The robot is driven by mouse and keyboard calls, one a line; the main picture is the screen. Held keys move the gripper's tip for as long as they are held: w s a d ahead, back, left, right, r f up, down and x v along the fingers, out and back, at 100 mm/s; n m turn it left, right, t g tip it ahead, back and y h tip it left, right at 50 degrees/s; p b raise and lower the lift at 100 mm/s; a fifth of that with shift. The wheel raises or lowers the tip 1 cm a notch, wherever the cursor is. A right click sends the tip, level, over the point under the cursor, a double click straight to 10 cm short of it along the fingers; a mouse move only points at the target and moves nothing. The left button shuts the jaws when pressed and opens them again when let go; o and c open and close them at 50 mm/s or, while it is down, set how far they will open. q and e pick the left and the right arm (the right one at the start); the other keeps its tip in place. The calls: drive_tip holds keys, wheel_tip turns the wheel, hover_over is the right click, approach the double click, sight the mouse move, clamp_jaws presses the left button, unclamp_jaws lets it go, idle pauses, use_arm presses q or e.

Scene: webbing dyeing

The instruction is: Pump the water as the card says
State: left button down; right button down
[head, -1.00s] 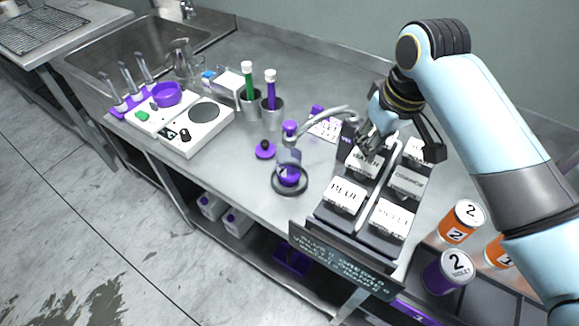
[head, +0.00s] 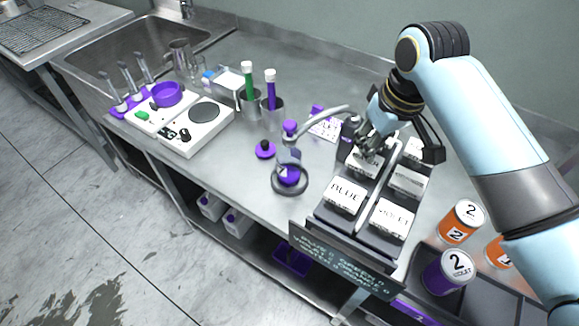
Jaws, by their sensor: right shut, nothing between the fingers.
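The pump unit (head: 328,223) has several dark keys with white labels, among them the blue key (head: 345,194) and the violet key (head: 392,218). My right gripper (head: 369,152) is shut and empty, low over a back-left key (head: 362,166) whose label it partly covers. I cannot tell if it touches the key. A dark display (head: 342,262) on the front lists colours and water; its numbers are small. A grey curved spout (head: 322,114) reaches left towards a round vessel with violet contents (head: 289,176). A white card with violet print (head: 325,128) lies behind, its text unreadable. My left gripper is not in view.
Orange and violet cans (head: 462,221) stand at the right, below my right arm. A white scale (head: 197,128), a violet bowl (head: 167,94) and tubes in metal cups (head: 271,90) stand at the left. A sink (head: 140,47) lies beyond.

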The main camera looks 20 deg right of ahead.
drive_tip(key=shift+f+b, duration=0.35)
drive_tip(key=shift+f, duration=1.1)
drive_tip(key=shift+r+p, duration=0.95)
drive_tip(key=shift+r, duration=0.3)
drive_tip(key=shift+f, duration=0.1)
